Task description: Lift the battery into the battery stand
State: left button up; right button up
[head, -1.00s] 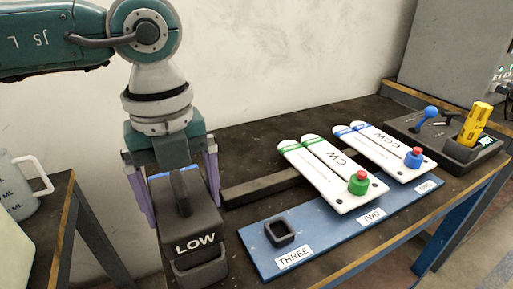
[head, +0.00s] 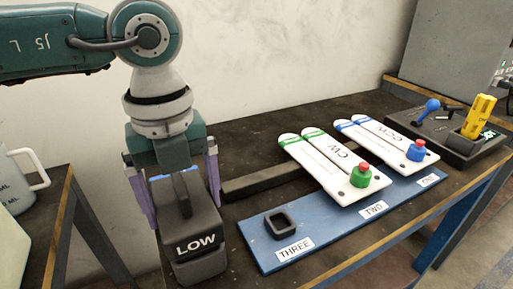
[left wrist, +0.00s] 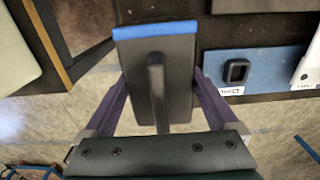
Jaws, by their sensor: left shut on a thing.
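The battery (head: 192,222) is a dark grey block with a white LOW label on its front and a blue strip near its back. My left gripper (head: 182,190) is shut on it, with one purple finger at each side. In the left wrist view the battery (left wrist: 178,85) shows from above, with its raised handle and blue edge, between the fingers (left wrist: 158,100). It hangs at the bench's left end, with floor showing around it in that view. I cannot make out a battery stand for certain. My right gripper is out of view.
The dark bench (head: 235,143) holds a blue board (head: 330,240) with an empty black square socket (head: 281,224) at THREE. A controller tray (head: 462,148) stands far right. A second table (head: 50,215) with a jug is left.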

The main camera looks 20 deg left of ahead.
pick_arm(q)
jog(key=shift+f+b, duration=0.55)
jog(key=shift+f, duration=0.1)
jog(key=o, duration=1.6)
jog(key=shift+w, duration=0.1)
jog(key=shift+c, duration=0.2)
notch_tip(320, 180, up, 10)
jog(key=shift+r+p, duration=0.1)
jog(key=shift+p, duration=0.4)
